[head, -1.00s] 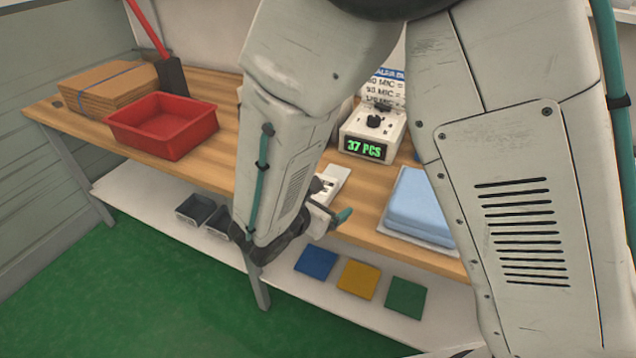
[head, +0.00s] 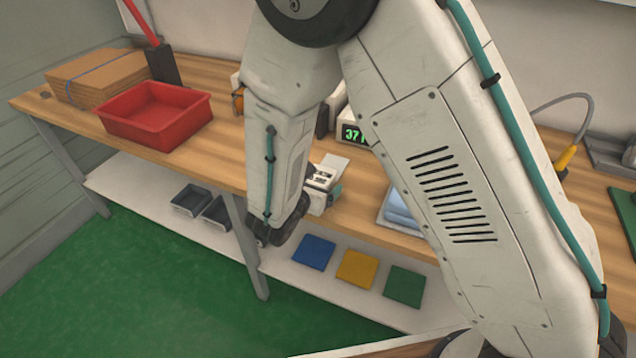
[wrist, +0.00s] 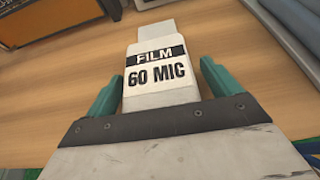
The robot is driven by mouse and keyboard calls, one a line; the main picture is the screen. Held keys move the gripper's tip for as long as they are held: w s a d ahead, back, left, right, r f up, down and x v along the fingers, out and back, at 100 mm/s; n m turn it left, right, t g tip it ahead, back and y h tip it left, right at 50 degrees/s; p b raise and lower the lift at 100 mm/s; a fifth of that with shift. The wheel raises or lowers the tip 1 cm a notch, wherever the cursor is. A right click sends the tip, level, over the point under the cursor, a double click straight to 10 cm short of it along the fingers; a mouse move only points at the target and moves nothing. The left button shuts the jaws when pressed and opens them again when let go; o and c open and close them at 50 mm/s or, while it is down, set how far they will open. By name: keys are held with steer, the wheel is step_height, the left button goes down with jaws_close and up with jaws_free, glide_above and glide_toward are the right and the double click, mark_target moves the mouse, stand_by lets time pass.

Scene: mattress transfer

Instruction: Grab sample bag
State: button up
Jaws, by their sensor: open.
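My gripper (wrist: 159,72) is open, with one teal finger on each side of the piece. In the head view my gripper (head: 324,183) is at the bench's front edge, partly behind my own arm. The piece's near end is hidden by the gripper body.
A red tray (head: 157,115) and flat cardboard (head: 98,77) are on the left of the bench. A counter reading 37 (head: 352,134) and a pale blue stack (head: 397,207) are partly behind my arm. Blue, yellow and green squares lie on the lower shelf (head: 270,262).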

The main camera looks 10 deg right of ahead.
steer(key=c, duration=1.1)
